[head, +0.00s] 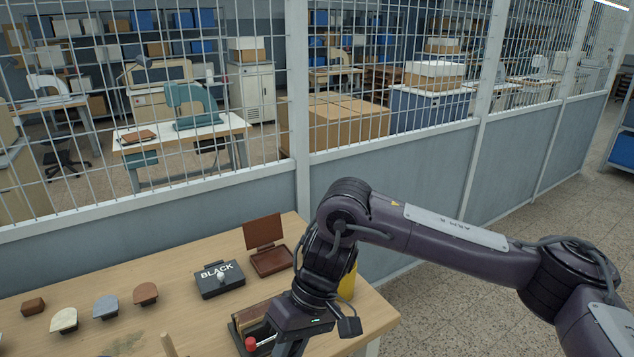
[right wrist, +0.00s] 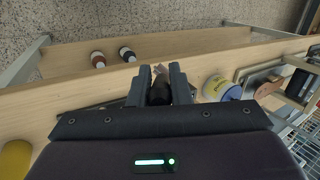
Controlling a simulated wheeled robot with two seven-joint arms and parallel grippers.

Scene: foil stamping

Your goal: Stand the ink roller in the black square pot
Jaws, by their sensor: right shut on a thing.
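My right gripper (right wrist: 160,84) is shut on a dark cylindrical piece, which looks like the handle of the ink roller (right wrist: 160,92); a small pale part shows just beyond it. The rest of the roller is hidden by the gripper. In the head view my right arm reaches in from the right and its gripper (head: 292,346) is low over the table's front, cut off by the frame's bottom edge. I cannot pick out the black square pot for certain. My left gripper is not in view.
On the wooden table (head: 180,262) are a box marked BLACK (head: 219,283), a brown open case (head: 270,262), several small stamp-like blocks and a red knob (head: 250,344). A yellow thing (head: 348,284) stands behind my wrist. A wire fence (head: 230,110) stands behind the table.

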